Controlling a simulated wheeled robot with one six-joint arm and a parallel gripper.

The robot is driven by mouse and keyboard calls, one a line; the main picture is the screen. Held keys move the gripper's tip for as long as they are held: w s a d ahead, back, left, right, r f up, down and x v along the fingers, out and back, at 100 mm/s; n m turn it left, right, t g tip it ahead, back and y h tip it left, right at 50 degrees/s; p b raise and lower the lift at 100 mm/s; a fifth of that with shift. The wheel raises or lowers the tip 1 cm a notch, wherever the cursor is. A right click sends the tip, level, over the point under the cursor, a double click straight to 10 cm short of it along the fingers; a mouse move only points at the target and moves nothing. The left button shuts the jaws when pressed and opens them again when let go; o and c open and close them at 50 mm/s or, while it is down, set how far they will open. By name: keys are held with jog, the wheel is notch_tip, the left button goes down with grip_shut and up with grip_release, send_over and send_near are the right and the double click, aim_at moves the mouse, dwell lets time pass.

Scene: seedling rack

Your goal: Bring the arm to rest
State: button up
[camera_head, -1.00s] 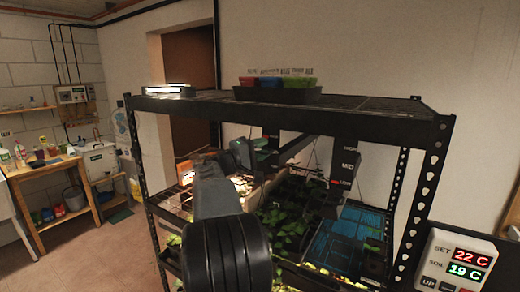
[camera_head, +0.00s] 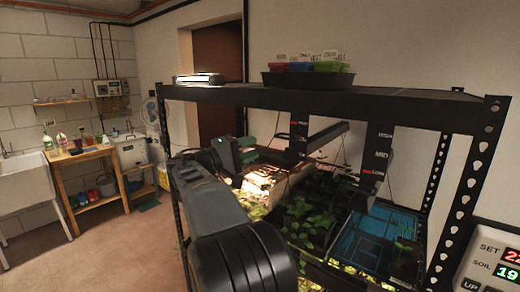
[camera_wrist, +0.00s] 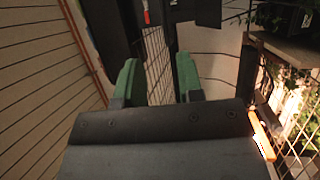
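My gripper (camera_head: 250,147) is raised in front of the seedling rack, near its left side and below the top shelf. In the wrist view its two green fingers (camera_wrist: 157,78) stand apart with nothing between them. My dark arm reaches up from the bottom middle of the head view and partly hides the rack's left side.
The black rack's top shelf (camera_head: 400,103) carries a dark tray (camera_head: 305,79) with coloured items. Seedlings (camera_head: 312,215) and a blue tray (camera_head: 372,245) sit below. A controller (camera_head: 495,260) stands at right. A wooden table (camera_head: 85,155) and open floor (camera_head: 120,245) lie at left.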

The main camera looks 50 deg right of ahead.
jog(key=shift+w+a, duration=0.1)
jog(key=shift+a, duration=0.15)
dwell(0.5)
jog(key=a+f+n+t+y, duration=0.2)
jog(key=a+f+t+y, duration=0.15)
jog(key=f, duration=0.65)
jog(key=a+f+n+t+y, duration=0.25)
jog(key=f+y, duration=0.25)
jog(key=f, duration=0.4)
jog(key=s+a+f+t+y, duration=0.2)
jog(key=a+f+y, duration=0.1)
jog(key=a, duration=0.5)
jog(key=s+a+f+t+y, duration=0.2)
jog(key=a+f+y, duration=0.1)
jog(key=a, duration=0.6)
jog(key=s+a+f+t+y, duration=0.2)
jog(key=a+f+y, duration=0.1)
jog(key=a, duration=0.5)
jog(key=shift+a+n+y, duration=0.35)
jog(key=shift+n, duration=0.1)
jog(key=shift+d+r, duration=0.1)
jog(key=shift+d, duration=0.05)
